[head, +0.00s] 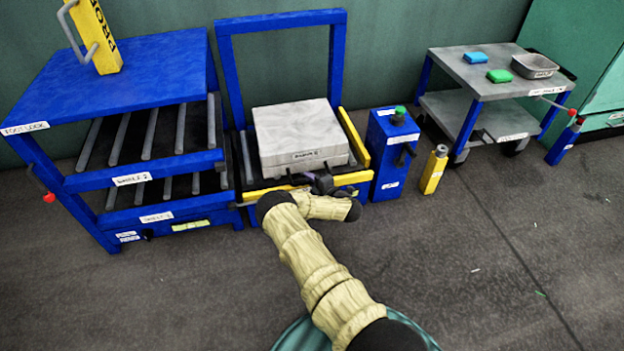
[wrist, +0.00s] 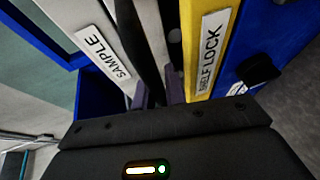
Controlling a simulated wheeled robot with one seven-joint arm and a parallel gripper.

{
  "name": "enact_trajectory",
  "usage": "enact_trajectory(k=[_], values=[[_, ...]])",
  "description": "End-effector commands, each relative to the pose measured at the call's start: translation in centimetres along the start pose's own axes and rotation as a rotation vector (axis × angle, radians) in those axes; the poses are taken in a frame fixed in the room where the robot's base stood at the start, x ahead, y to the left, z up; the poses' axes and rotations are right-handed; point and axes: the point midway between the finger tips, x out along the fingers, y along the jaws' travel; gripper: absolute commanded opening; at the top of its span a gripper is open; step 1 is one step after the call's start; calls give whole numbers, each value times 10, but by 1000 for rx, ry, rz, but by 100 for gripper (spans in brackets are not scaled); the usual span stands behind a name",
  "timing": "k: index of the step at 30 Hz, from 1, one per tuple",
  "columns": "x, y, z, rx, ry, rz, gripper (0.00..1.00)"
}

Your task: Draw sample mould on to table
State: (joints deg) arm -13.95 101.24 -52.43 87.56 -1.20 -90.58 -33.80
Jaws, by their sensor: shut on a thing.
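The sample mould (head: 298,135), a thick pale grey block with a white label, lies flat on a roller table (head: 255,197) with blue and yellow edges, under a blue upright frame. My gripper (head: 312,180) is at the mould's front edge. In the wrist view my gripper (wrist: 158,96) has its two fingers shut around a dark bar (wrist: 152,45), which looks like the mould's handle. Its label, reading "SAMPLE", shows on the mould's face in the wrist view (wrist: 102,52). The fingertips are partly hidden in the head view.
A blue rack (head: 105,85) with roller shelves stands at the left. A yellow "LOCK" bar (wrist: 208,50) lies right of my fingers in the wrist view. A blue control post (head: 392,150) and yellow post (head: 433,170) stand right; a grey trolley (head: 475,75) is beyond.

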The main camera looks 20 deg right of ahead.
Motion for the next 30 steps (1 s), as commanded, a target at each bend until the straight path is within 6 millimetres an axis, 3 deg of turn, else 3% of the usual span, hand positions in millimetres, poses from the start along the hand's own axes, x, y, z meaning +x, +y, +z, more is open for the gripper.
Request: enact_trajectory(k=[2, 3, 4, 17, 30], values=[[-4, -3, 5, 0, -13, -8, 0], [-4, -3, 4, 0, -12, -8, 16], [-3, -3, 4, 0, -11, -7, 22], [-9, 1, 0, 0, -2, -4, 22], [-88, 3, 1, 2, -6, -6, 22]])
